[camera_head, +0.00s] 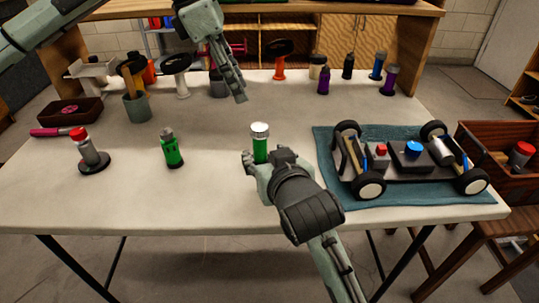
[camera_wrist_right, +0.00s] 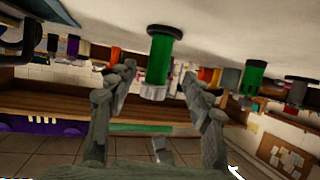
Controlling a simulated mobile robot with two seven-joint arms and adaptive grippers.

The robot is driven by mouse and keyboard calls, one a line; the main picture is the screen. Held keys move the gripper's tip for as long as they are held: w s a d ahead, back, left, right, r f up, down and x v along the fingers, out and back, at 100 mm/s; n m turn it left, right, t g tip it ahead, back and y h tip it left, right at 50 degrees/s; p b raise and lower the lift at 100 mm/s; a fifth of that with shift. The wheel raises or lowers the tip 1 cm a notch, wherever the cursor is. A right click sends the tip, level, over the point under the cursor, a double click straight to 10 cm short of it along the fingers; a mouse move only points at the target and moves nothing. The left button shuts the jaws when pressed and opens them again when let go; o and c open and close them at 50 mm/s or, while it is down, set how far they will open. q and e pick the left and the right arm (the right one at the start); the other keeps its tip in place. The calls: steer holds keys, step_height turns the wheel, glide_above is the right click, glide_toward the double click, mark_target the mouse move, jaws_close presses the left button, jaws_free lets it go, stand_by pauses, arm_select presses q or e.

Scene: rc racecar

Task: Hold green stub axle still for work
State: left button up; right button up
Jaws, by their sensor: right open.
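A green cylinder (camera_head: 260,148) with a silver top stands upright near the table's front middle. A second green piece (camera_head: 173,150) with a grey top stands to its left. I cannot tell by looks alone which is the stub axle. My right gripper (camera_head: 267,158) is open at the silver-topped cylinder. In the right wrist view, which is upside down, this cylinder (camera_wrist_right: 158,60) shows between the spread fingers (camera_wrist_right: 158,82), with gaps on both sides. The second green piece (camera_wrist_right: 252,77) is off to the right there. My left gripper (camera_head: 237,88) hangs above the table's back; its finger opening is unclear.
A racecar (camera_head: 405,160) sits on a blue mat (camera_head: 335,185) at the right. A red-topped piece (camera_head: 90,150), a cup of tools (camera_head: 138,107) and a dark tray (camera_head: 70,112) are at the left. Several coloured parts line the back. The front table strip is clear.

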mark_target(262, 148)
steer(key=x, duration=0.7)
steer(key=shift+d, duration=0.1)
